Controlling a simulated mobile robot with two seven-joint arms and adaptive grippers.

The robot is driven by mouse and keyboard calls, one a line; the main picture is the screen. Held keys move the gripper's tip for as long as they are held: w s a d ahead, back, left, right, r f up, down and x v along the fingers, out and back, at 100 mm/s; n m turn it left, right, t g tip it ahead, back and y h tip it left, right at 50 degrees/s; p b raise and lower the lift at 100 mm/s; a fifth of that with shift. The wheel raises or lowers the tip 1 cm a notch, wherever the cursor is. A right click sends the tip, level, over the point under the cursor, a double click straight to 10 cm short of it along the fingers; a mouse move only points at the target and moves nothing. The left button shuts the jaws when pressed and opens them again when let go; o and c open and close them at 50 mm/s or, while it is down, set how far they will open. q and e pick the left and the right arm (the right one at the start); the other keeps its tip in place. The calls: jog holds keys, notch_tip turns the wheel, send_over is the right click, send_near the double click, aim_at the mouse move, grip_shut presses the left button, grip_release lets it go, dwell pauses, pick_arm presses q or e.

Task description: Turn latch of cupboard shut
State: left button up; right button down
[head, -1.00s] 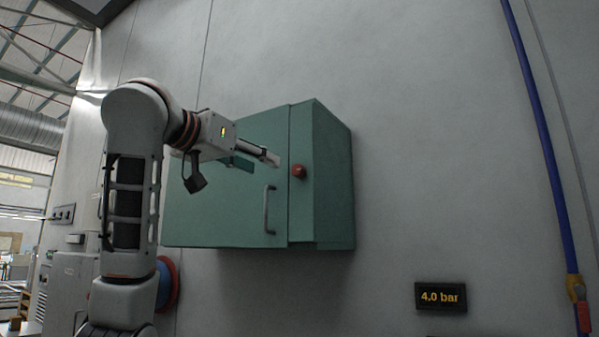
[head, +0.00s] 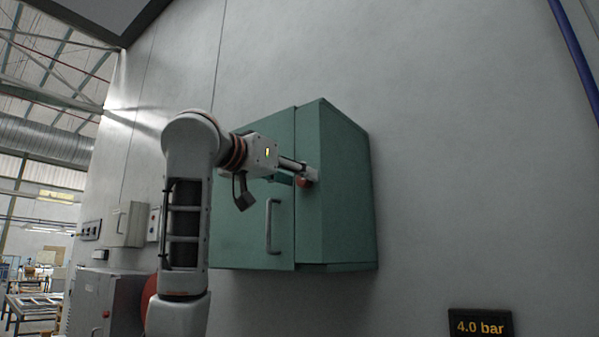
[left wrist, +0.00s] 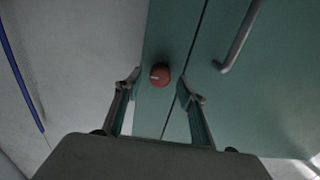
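The green cupboard (head: 340,200) is fixed to the grey wall, and its door (head: 240,230) looks closed, with a grey bar handle (head: 273,226). The latch is a round red knob (head: 303,183) on the cupboard frame beside the door seam, partly hidden by my left gripper (head: 312,173). In the left wrist view the red knob (left wrist: 159,75) shows between the two spread fingertips of my left gripper (left wrist: 159,79). The fingers are open with a gap on each side of the knob; I cannot tell how deep they reach around it. My right gripper is not in view.
The door handle also shows in the left wrist view (left wrist: 238,42), close to the right finger. A "4.0 bar" display (head: 480,326) is low on the wall and a blue pipe (head: 575,50) runs at the right. The wall between is clear.

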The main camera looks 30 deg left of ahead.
pick_arm(q)
jog(key=shift+w, duration=0.7)
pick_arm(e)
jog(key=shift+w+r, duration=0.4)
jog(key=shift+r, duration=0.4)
pick_arm(q)
jog(key=c, duration=1.1)
jog(key=shift+c, duration=0.2)
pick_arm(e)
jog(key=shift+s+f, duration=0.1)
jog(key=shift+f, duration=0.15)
